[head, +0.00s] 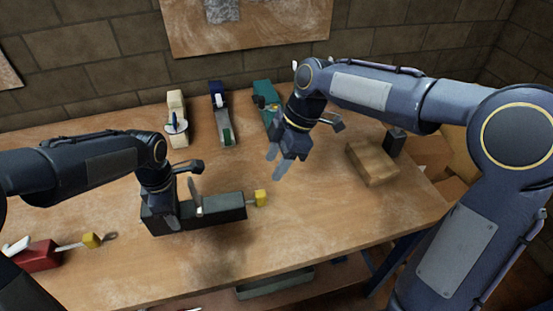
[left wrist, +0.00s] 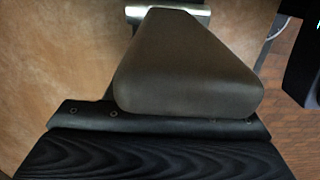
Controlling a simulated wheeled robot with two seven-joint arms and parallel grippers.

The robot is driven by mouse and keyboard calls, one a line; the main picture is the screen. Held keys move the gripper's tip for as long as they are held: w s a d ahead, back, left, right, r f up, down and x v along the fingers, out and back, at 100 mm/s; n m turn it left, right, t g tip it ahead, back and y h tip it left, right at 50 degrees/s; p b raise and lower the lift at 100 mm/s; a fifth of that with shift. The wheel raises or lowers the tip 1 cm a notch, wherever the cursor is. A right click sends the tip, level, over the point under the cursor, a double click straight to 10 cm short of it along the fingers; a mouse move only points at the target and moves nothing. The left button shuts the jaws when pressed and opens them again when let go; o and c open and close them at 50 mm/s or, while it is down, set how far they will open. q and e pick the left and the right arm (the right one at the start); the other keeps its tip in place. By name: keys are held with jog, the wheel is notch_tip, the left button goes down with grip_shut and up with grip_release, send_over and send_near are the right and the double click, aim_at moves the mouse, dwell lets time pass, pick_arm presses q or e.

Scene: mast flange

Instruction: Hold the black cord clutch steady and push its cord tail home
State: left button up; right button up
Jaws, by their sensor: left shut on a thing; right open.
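The black cord clutch (head: 228,211) is a long dark block lying on the bench in the middle of the head view. Its cord tail ends in a yellow tip (head: 260,198) that sticks out at the right end. My left gripper (head: 186,212) is shut on the clutch near its left part, with a finger on each side. My right gripper (head: 278,166) is open and empty above the bench, behind and to the right of the yellow tip, apart from it. The left wrist view shows close dark and taupe surfaces that I cannot clearly identify.
A red clutch (head: 38,257) with a yellow-tipped tail lies at the left front. Cream (head: 176,116), blue (head: 221,112) and teal (head: 265,97) units stand at the back. A wooden block (head: 373,163) and a small black object (head: 395,141) are at the right.

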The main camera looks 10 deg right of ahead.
pick_arm(q)
jog(key=o, duration=1.3)
